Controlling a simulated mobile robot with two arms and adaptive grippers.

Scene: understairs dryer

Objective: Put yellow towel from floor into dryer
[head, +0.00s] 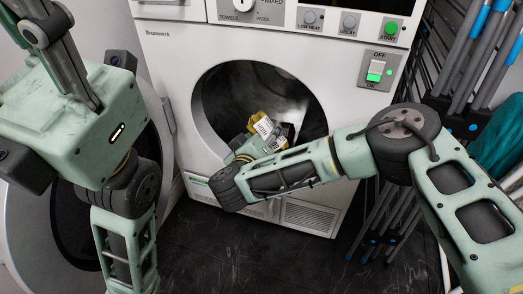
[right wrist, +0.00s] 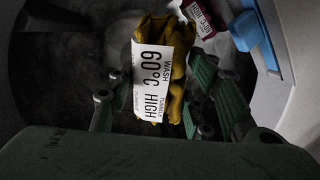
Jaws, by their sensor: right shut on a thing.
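The yellow towel (head: 262,119) is bunched in the round opening of the white dryer (head: 180,75). In the right wrist view the yellow towel (right wrist: 178,100) carries a white label reading "WASH 60°C HIGH TUMBLE". My right gripper (head: 252,142) reaches through the dryer opening and is shut on the towel. Its fingers (right wrist: 160,105) show on both sides of the towel in the right wrist view. The dryer door (head: 20,230) stands open at the left, partly hidden by my left arm. My left gripper does not show.
A dark red labelled thing (right wrist: 200,18) lies inside the drum beside the towel. A blue piece (right wrist: 255,38) shows near the opening's rim. Folded racks (head: 478,50) and a teal cloth (head: 500,140) stand right of the dryer. The dark floor (head: 270,260) in front looks clear.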

